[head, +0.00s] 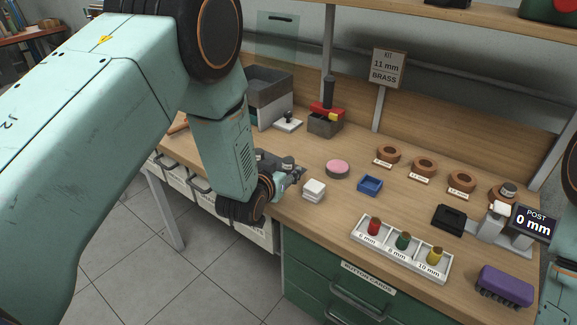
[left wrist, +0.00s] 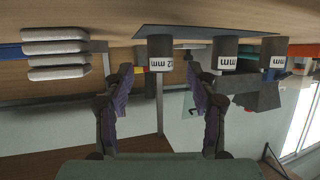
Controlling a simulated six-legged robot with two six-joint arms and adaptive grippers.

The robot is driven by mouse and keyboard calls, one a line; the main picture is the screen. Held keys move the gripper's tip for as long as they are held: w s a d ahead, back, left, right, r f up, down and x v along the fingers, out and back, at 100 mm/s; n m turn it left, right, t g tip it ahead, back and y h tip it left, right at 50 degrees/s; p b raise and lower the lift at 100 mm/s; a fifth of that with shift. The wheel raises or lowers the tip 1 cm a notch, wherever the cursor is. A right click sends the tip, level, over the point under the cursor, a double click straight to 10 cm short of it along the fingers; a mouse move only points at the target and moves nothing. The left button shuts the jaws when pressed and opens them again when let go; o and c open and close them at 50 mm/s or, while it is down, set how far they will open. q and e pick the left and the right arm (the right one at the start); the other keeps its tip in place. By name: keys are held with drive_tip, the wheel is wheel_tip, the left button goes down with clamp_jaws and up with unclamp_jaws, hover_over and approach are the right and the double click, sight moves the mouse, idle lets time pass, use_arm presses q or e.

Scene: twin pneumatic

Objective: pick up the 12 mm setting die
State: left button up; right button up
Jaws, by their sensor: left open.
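My left gripper (head: 298,173) is over the front left part of the bench in the head view. In the left wrist view, which is upside down, its two fingers (left wrist: 160,76) are open and apart with nothing between the pads. A dark grey cylinder marked 12 mm (left wrist: 160,48), the setting die, stands upright ahead of the gap between the fingertips. Two similar dark cylinders (left wrist: 228,50) (left wrist: 273,52) stand to its right in that view, their numbers unclear. In the head view I cannot clearly tell the dies from my gripper. My right gripper is out of view.
A white stack (head: 314,190) stands right of my left gripper; a pink disc (head: 337,168) and blue tray (head: 369,185) lie beyond. A white rack (head: 390,257) holds red, green and yellow pieces. A grey bin (head: 270,98) and a red-topped tool (head: 325,120) stand behind.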

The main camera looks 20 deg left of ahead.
sight(286, 166)
use_arm(q)
drive_tip(key=x, duration=0.4)
drive_tip(key=shift+s+a+f, duration=0.1)
drive_tip(key=shift+f, duration=0.05)
drive_tip(key=c, duration=0.9)
clamp_jaws()
